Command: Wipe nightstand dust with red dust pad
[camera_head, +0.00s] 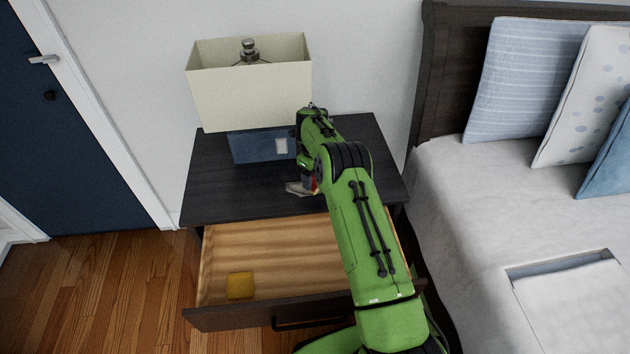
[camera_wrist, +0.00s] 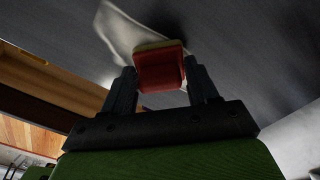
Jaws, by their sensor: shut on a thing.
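The dark nightstand (camera_head: 225,193) stands left of the bed, and its top also fills much of the wrist view (camera_wrist: 250,45). My gripper (camera_wrist: 160,82) is shut on the red dust pad (camera_wrist: 158,70), which has a pale tan edge. In the head view only a sliver of red shows beside my arm, over the front part of the nightstand top. A pale grey dust patch (camera_wrist: 122,32) lies against the pad in the wrist view; it also shows in the head view (camera_head: 296,188). My arm hides part of the patch there. I cannot tell if the pad presses on the surface.
A lamp with a cream shade (camera_head: 250,95) and blue base (camera_head: 262,148) stands at the back of the nightstand. The drawer (camera_head: 225,318) below is pulled open, with a yellow block (camera_head: 240,286) inside. The bed (camera_head: 470,215) is close on the right. The left of the top is clear.

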